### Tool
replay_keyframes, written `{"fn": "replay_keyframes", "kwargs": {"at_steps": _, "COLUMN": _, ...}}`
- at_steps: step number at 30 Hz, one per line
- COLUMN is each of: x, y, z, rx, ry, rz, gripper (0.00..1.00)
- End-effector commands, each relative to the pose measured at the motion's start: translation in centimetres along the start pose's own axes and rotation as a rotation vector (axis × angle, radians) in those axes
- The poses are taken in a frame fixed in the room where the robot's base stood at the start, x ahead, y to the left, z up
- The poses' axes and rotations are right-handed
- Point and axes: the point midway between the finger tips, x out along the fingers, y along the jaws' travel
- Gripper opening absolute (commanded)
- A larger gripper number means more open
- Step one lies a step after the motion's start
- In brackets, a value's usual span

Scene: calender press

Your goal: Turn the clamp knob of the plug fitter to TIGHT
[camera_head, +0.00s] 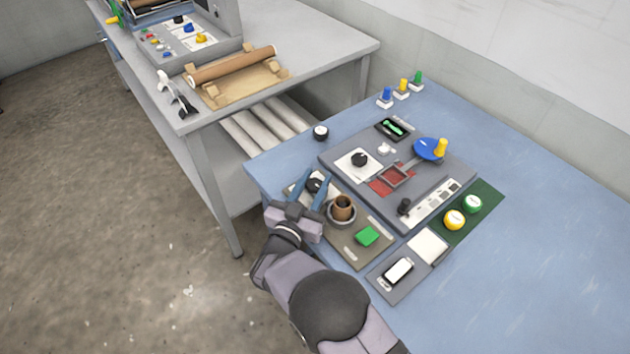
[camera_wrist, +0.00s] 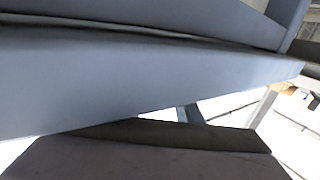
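A small grey-brown panel at the table's left edge (camera_head: 375,251) carries a black knob (camera_head: 314,185), a brown cylinder (camera_head: 342,207) standing in a grey ring, and a green block (camera_head: 367,236). It appears to be the plug fitter. My gripper (camera_head: 316,174) is over the panel's left end, its two blue fingers spread apart with the black knob showing between them. I cannot tell whether the fingers touch the knob. The knob's setting and any TIGHT mark are too small to read. The wrist view shows mostly close blue-grey surfaces and no knob.
A larger grey machine (camera_head: 447,163) with another black knob (camera_head: 359,159) and a blue disc (camera_head: 429,149) stands behind the panel. Yellow (camera_head: 455,220) and green (camera_head: 473,203) round pieces lie on a green mat. A white-switch box (camera_head: 398,271) is in front. The table's right side is clear.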

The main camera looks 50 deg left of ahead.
Motion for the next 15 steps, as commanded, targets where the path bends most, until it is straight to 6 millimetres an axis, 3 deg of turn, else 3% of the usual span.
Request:
{"fn": "replay_keyframes", "kwargs": {"at_steps": 1, "x": -0.01, "y": 0.01, "z": -0.01, "rx": 0.0, "ry": 0.0, "rz": 0.0, "gripper": 0.15}}
{"fn": "replay_keyframes", "kwargs": {"at_steps": 2, "x": -0.01, "y": 0.01, "z": -0.01, "rx": 0.0, "ry": 0.0, "rz": 0.0, "gripper": 0.09}}
{"fn": "replay_keyframes", "kwargs": {"at_steps": 15, "x": 0.08, "y": -0.12, "z": 0.47, "rx": 0.008, "ry": 0.011, "rz": 0.135, "gripper": 0.1}}
